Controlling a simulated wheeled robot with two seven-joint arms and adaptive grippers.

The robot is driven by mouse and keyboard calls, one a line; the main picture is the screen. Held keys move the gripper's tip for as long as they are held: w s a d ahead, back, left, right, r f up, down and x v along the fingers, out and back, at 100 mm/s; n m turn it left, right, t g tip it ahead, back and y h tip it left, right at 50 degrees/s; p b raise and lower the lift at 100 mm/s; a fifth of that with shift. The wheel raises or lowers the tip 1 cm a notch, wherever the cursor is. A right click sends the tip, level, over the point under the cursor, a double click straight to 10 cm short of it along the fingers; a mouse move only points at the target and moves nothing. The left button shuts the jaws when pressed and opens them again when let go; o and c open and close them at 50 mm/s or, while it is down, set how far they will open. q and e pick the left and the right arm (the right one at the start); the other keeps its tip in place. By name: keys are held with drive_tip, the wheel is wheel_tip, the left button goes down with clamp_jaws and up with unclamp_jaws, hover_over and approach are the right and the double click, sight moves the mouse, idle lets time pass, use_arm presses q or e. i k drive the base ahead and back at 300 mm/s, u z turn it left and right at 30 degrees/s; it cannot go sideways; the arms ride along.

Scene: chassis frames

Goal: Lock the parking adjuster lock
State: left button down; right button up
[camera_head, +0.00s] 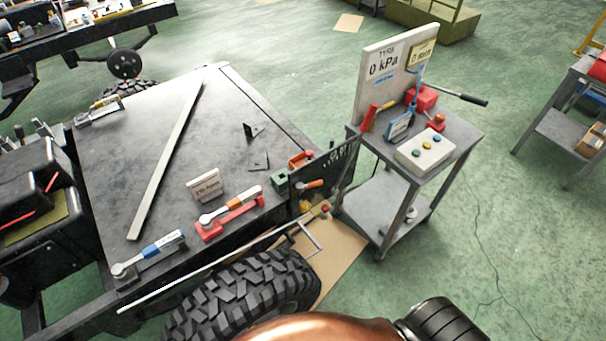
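A dark perforated panel (335,170) stands at the right front corner of the black bench, above the tire. An orange-handled lever (309,184) is mounted low on it. A green block (281,180) and an orange part (300,160) sit beside the panel's left edge. A small red knob (324,208) with yellow beside it shows below the panel. I cannot tell which of these is the parking adjuster lock or whether it is locked. A copper-coloured rounded part of mine with a black ribbed end fills the bottom edge. Neither gripper shows.
A large tire (245,300) is in front. A grey cart (455,130) with a gauge board and buttons stands right.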

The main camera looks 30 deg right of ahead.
sight(300, 187)
drive_tip(key=u, duration=1.65)
drive_tip(key=k, duration=0.9)
drive_tip(key=z, duration=1.3)
drive_tip(key=i, duration=0.5)
